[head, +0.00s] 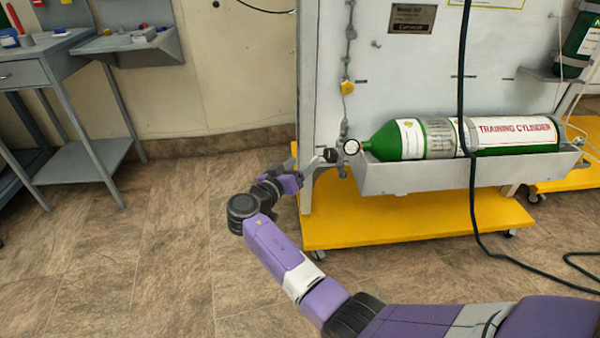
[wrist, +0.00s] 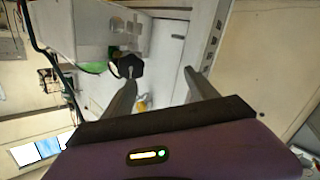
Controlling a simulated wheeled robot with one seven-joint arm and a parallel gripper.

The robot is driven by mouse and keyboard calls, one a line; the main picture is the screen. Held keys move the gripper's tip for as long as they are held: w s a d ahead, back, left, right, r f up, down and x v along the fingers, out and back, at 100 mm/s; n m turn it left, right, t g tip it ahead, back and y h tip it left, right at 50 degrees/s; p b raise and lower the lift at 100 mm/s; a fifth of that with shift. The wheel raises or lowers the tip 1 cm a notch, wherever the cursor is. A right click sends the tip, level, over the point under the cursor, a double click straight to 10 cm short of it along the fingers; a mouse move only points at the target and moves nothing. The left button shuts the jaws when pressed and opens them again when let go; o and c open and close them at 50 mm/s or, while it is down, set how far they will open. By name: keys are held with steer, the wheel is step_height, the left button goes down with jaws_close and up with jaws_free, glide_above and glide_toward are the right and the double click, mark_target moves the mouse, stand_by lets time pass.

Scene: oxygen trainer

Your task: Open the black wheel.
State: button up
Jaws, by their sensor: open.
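The black wheel (wrist: 130,66) is a dark knob in the wrist view, in front of the tip of my left finger. A dark round shape beside the gauge in the head view looks like the same black wheel (head: 331,155). My gripper (wrist: 160,77) is open, with bare space between its fingers. The wheel lies toward the left finger rather than centred; I cannot tell whether they touch. In the head view my gripper (head: 311,159) is just left of the wheel. The green training cylinder (head: 402,141) lies on its side, its valve end toward my gripper.
A round gauge (head: 351,147) sits close beside the wheel. The cylinder rests in a grey trough (head: 420,178) on a white panel with a yellow wheeled base (head: 400,218). A dark hose (head: 472,200) hangs in front. The floor at left is clear up to a grey workbench (head: 40,65).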

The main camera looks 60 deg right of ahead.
mark_target(329, 157)
steer(key=shift+s+d+r+m+g+h+b, duration=0.1)
steer(key=shift+s+d+m+g+b, duration=0.35)
steer(key=shift+s+d, duration=0.55)
steer(key=shift+s+d+f+m+g+h+b, duration=0.1)
steer(key=shift+s+d+m+g+b, duration=0.15)
steer(key=shift+s+d+m+g, duration=0.65)
steer(key=shift+s+d+r+m+g+h+b, duration=0.1)
steer(key=shift+s+d+m+g+b, duration=0.35)
steer(key=shift+d, duration=0.9)
steer(key=shift+s, duration=0.15)
steer(key=shift+c, duration=0.2)
steer(key=c, duration=1.3)
